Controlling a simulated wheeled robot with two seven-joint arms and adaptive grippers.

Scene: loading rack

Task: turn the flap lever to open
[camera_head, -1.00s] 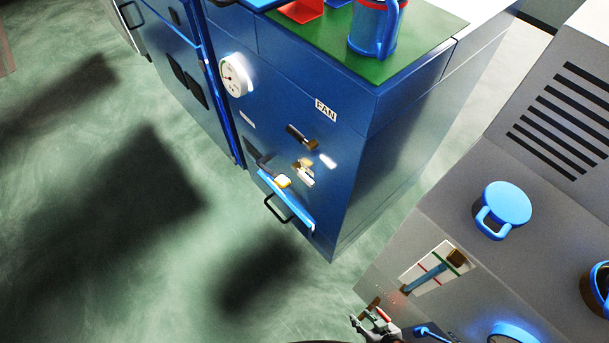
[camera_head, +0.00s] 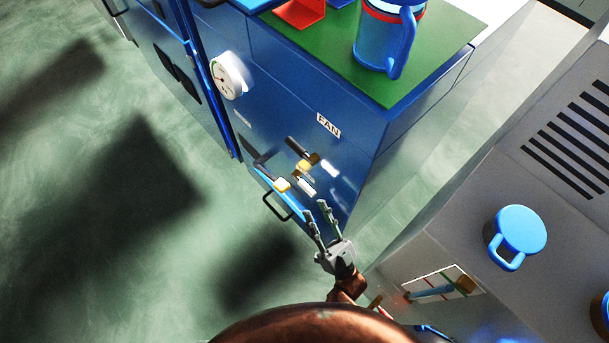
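A lever with a blue bar and a brown block end (camera_head: 440,291) lies across a white plate with red and green marks on the grey machine. I cannot read a label marking it as the flap lever. The blue cabinet (camera_head: 335,170) has a "FAN" label, a dark-handled brass lever (camera_head: 298,147) and a smaller pale-and-yellow fitting (camera_head: 303,186) below. My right gripper (camera_head: 316,208) is open and empty, its two fingers apart, in front of the cabinet's lower edge in the picture. Contact cannot be told. My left gripper is not in view.
A white gauge (camera_head: 229,75) and a black loop handle (camera_head: 275,207) are on the cabinet. A blue mug (camera_head: 378,42) and red tray (camera_head: 299,12) stand on its green top. Green floor lies open at left.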

